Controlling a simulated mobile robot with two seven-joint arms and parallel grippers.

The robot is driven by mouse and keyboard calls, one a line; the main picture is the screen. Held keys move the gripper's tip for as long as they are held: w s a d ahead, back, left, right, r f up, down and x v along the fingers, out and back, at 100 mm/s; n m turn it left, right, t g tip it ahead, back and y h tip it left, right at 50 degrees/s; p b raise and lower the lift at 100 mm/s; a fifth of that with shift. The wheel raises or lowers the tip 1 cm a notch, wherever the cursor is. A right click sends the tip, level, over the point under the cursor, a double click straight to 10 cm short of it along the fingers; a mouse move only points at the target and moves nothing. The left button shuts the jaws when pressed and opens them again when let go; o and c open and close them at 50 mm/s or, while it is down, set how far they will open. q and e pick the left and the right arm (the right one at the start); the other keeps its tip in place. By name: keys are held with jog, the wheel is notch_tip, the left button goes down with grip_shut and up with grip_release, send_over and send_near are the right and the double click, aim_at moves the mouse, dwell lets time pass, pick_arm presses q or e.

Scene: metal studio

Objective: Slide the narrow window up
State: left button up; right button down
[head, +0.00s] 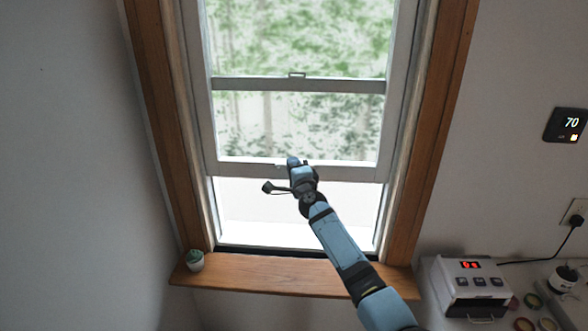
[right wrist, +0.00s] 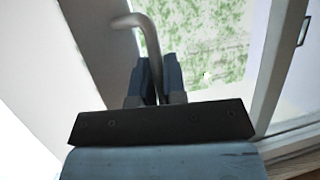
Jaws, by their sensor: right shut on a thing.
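The narrow window's lower sash (head: 230,168) is raised partway, with a bright open gap between its bottom rail and the sill. My right gripper (head: 293,163) reaches up from the lower right and is at the middle of that bottom rail. In the right wrist view, a curved metal handle (right wrist: 152,45) runs between the two fingers of the right gripper (right wrist: 154,75), which is shut on it. In the head view the gripper mostly hides the handle. My left gripper is not in view.
A device with a red display (head: 470,285) stands at the lower right. A thermostat (head: 567,125) and a plugged-in outlet (head: 574,213) are on the right wall.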

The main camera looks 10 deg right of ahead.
jog(key=shift+r, duration=0.15)
jog(key=c, duration=1.2)
grip_release()
jog(key=p+v, duration=0.2)
jog(key=v, duration=1.2)
jog(key=shift+p, duration=0.3)
jog(key=shift+w, duration=0.1)
